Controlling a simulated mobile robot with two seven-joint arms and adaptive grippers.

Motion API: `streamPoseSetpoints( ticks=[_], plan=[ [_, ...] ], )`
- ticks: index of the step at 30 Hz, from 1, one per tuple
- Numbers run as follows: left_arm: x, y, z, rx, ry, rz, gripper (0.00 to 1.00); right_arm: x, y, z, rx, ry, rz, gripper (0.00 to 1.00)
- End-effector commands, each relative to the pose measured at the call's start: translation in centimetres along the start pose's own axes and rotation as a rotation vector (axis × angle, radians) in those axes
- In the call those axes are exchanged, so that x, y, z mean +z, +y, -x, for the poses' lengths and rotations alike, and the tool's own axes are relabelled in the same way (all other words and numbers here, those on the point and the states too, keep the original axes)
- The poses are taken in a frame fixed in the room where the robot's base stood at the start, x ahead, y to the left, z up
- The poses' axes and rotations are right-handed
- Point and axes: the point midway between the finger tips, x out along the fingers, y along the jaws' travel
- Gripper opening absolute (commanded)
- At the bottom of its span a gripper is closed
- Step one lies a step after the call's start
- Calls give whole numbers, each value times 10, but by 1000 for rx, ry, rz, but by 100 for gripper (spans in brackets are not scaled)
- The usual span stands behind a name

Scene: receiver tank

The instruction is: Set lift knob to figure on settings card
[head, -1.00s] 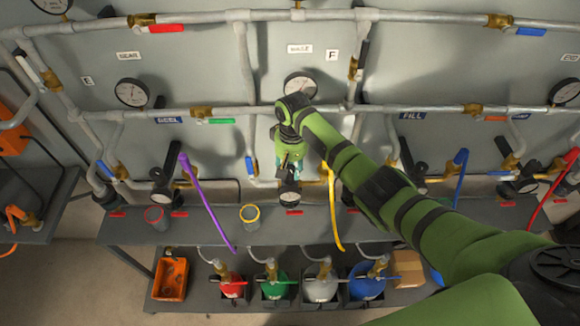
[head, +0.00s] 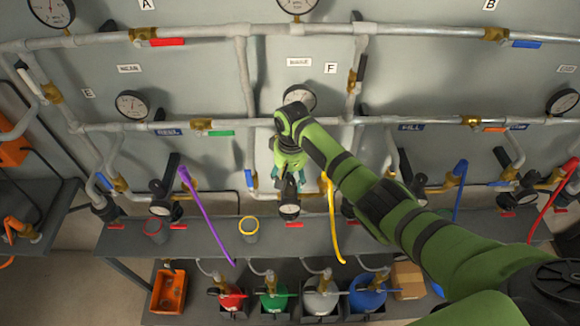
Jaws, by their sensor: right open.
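My right gripper (head: 290,174), on a green arm from the right, points down at the middle regulator. Its fingers are open around or just above that regulator's black knob (head: 289,188); I cannot tell whether they touch it. The knob sits above a small round gauge (head: 289,210) at the bench's back edge. No label naming a lift knob is readable, and I cannot pick out a settings card. My left gripper is out of view.
A yellow hose (head: 332,220) hangs close to the right of the gripper, a purple hose (head: 205,210) to the left. Pipes and a gauge (head: 299,97) are behind the arm. Red (head: 154,230) and yellow (head: 249,229) rimmed cups stand on the grey bench (head: 200,245).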

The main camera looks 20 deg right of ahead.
Motion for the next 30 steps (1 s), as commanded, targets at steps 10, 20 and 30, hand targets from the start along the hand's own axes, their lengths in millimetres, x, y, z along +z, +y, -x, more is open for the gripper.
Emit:
streamPoseSetpoints(
  ticks=[10, 20, 30],
  plan=[
    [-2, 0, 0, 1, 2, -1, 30, -1, 0, 72, -2, 5, 1, 61],
    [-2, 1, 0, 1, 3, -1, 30, 0, 0, 110, 0, 1, -1, 61],
    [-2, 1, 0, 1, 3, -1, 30, 0, 0, 112, 0, 0, -1, 61]
  ],
)
